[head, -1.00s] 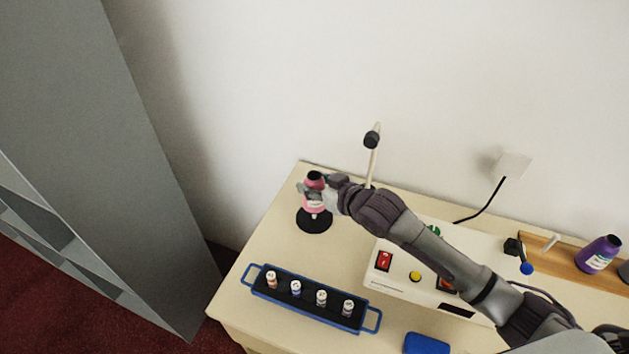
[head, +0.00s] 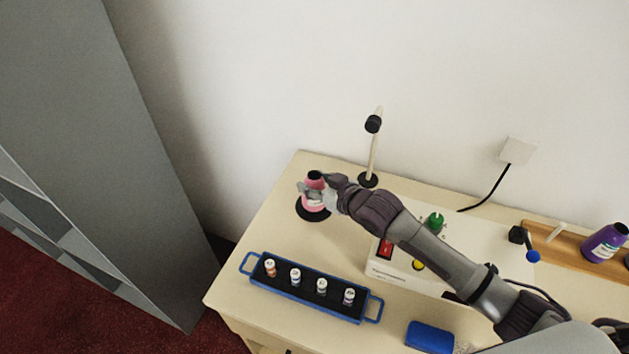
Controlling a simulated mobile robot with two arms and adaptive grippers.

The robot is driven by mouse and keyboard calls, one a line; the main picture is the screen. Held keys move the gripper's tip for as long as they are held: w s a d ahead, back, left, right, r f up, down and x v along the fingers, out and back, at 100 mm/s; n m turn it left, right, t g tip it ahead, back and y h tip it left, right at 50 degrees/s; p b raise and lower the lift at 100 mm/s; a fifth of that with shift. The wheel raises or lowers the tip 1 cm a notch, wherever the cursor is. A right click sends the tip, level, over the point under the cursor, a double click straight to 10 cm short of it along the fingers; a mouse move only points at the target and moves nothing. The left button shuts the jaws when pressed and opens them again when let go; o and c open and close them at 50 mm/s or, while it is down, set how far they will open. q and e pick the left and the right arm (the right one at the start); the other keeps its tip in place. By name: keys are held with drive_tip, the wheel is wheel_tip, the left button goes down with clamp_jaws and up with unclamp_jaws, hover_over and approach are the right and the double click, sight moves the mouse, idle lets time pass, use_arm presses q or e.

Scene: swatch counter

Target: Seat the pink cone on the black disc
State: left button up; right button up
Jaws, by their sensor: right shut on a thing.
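The pink cone (head: 313,199) has a dark top and stands upright at the back left of the counter. My right gripper (head: 314,190) is shut on it at about its upper half, and the fingers hide part of it. The black disc (head: 312,214) lies flat on the counter directly below the cone. The cone's lower edge appears at or just over the disc; I cannot tell whether they touch. My left gripper is not in view.
A blue rack (head: 310,289) with several small vials stands in front. A white box (head: 405,265) with buttons sits under my right arm. A thin stand (head: 374,150) rises behind. A blue block (head: 430,337) and a purple bottle (head: 605,243) are at right.

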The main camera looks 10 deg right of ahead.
idle(0.4)
drive_tip(key=o, duration=1.3)
drive_tip(key=shift+s+d+r, duration=0.15)
drive_tip(key=shift+s+d, duration=0.15)
drive_tip(key=shift+s, duration=0.2)
drive_tip(key=v, duration=1.1)
drive_tip(key=shift+a, duration=0.1)
